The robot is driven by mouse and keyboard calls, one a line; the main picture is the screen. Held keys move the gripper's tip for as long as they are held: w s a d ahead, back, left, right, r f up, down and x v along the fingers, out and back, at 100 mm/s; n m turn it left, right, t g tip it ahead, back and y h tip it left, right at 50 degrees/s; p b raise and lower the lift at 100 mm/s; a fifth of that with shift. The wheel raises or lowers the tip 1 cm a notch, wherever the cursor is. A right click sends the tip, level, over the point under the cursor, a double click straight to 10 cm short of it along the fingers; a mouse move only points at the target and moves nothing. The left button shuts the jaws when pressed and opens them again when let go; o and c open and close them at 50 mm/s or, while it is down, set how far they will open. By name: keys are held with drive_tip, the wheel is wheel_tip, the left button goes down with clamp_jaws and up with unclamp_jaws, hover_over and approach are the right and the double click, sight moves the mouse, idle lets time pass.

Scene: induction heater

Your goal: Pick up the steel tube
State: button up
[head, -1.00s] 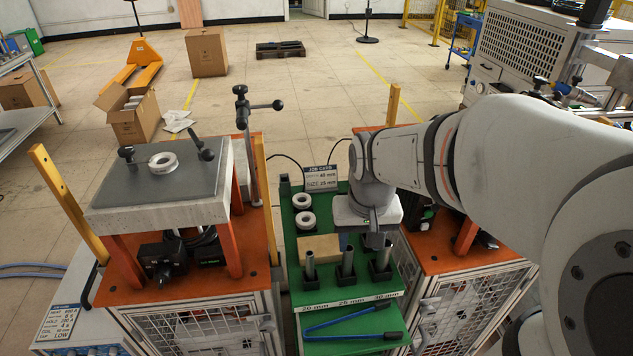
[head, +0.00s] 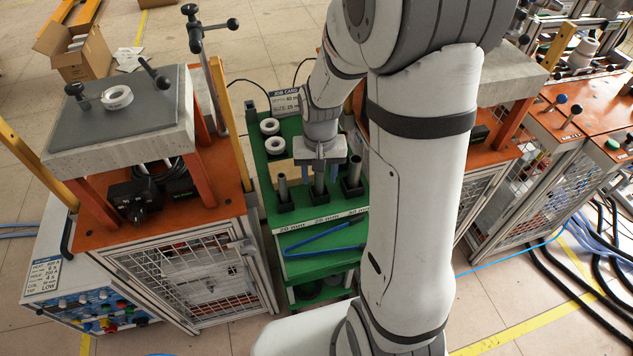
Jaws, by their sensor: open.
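Three upright steel tubes stand in black square holders on the green bench (head: 272,219), over labels reading 20, 25 and 30 mm. The left tube (head: 283,189) and the right tube (head: 354,174) stand clear of my gripper. The middle tube (head: 319,184), above the 25 mm label, is partly hidden by my gripper (head: 320,172). My gripper points down, open, with its fingers around or just in front of the top of this tube; contact cannot be told. The job card (head: 285,101) behind shows a size line, partly hidden by my arm.
Two pale rings (head: 275,145) lie on the green bench behind the tubes. Blue-handled tongs (head: 322,240) lie on the lower front step. A grey-topped stand (head: 140,125) with another ring is at left. Orange-topped benches flank the green one closely.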

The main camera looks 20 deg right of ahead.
drive_tip(key=shift+f, duration=0.45)
clamp_jaws()
